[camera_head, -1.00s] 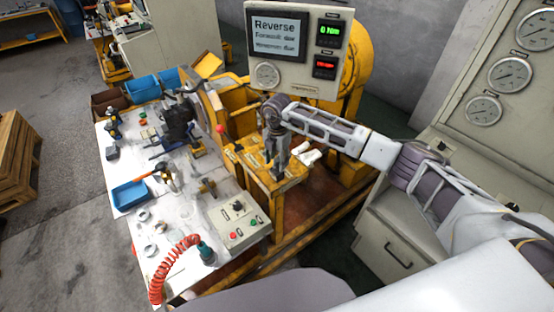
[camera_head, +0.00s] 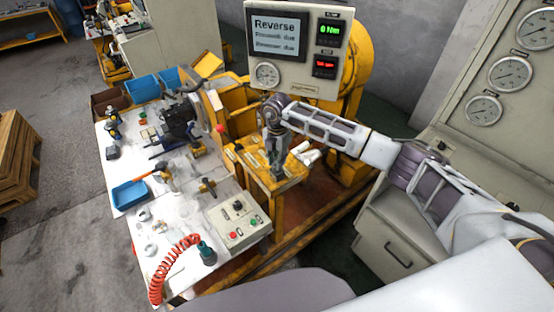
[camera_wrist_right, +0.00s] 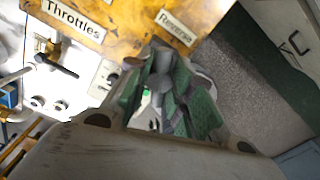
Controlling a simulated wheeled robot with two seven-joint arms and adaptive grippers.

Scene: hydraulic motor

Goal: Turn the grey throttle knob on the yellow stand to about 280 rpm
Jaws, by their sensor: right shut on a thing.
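The yellow stand (camera_head: 292,181) is in the middle of the head view, under my right arm. My right gripper (camera_head: 278,172) points down onto its top. In the right wrist view, the right gripper's green-padded fingers (camera_wrist_right: 166,98) are shut on a grey throttle knob (camera_wrist_right: 161,78), which is partly hidden between them. The yellow top there carries the labels "Throttles" (camera_wrist_right: 72,17) and "Reverse" (camera_wrist_right: 174,27). The display panel (camera_head: 285,85) shows "Reverse" on its screen and a red readout (camera_head: 325,66) whose digits are too small to read surely. My left gripper is not in view.
A white workbench (camera_head: 178,225) with tools, a blue tray (camera_head: 130,194) and a red coiled hose (camera_head: 172,265) lies left of the stand. A control box (camera_head: 238,220) with buttons sits near the stand. A gauge cabinet (camera_head: 490,75) stands at the right.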

